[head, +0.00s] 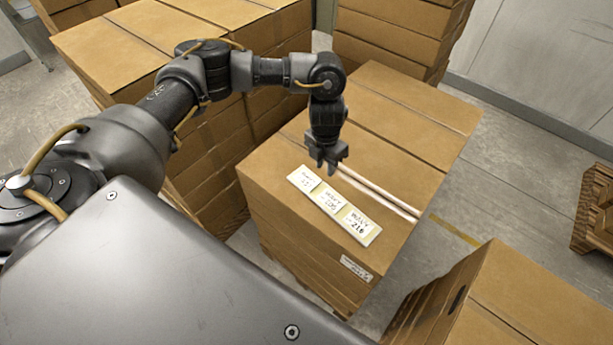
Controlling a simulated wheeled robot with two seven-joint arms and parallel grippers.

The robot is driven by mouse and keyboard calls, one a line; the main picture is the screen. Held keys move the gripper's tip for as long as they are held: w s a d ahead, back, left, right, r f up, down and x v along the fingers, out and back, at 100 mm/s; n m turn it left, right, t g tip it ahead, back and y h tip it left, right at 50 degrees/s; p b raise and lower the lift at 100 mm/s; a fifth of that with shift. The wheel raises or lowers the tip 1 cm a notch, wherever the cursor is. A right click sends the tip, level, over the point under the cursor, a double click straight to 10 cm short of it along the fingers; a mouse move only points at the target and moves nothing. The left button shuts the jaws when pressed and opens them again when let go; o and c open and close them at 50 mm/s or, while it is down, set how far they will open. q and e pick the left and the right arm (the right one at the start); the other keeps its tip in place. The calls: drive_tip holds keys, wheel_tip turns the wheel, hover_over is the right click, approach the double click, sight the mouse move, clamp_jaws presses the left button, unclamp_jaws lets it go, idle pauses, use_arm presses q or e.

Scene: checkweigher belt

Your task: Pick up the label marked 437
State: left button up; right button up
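Three pale labels lie in a row on top of a cardboard carton stack (420,140). The left label (304,179) and the middle label (329,199) carry small handwriting that I cannot read surely. The right label (358,223) is the largest and seems to read 210 or 216. I cannot make out 437 on any of them. My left gripper (329,167) points down just above the carton top, behind the left and middle labels. Its fingers look parted, with nothing seen between them. My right gripper is not in view.
Pale strips (378,191) run along the carton top behind the labels. More carton stacks stand at the left (130,45), at the back (400,35) and at the lower right (520,290). A wooden pallet (594,215) is at the right edge, with open floor before it.

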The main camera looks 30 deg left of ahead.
use_arm(q)
drive_tip(key=a+r, duration=0.1)
drive_tip(key=a, duration=0.1)
drive_tip(key=p, duration=0.1)
hover_over(319, 186)
drive_tip(key=shift+y, duration=0.3)
drive_tip(key=shift+s+f, duration=0.15)
drive_tip(key=shift+f, duration=2.75)
wheel_tip(319, 186, down, 4)
drive_tip(key=p, duration=0.3)
drive_tip(key=shift+a+f, duration=0.1)
drive_tip(key=shift+f, duration=0.4)
drive_tip(key=shift+c, duration=0.4)
drive_tip(key=c, duration=0.5)
clamp_jaws()
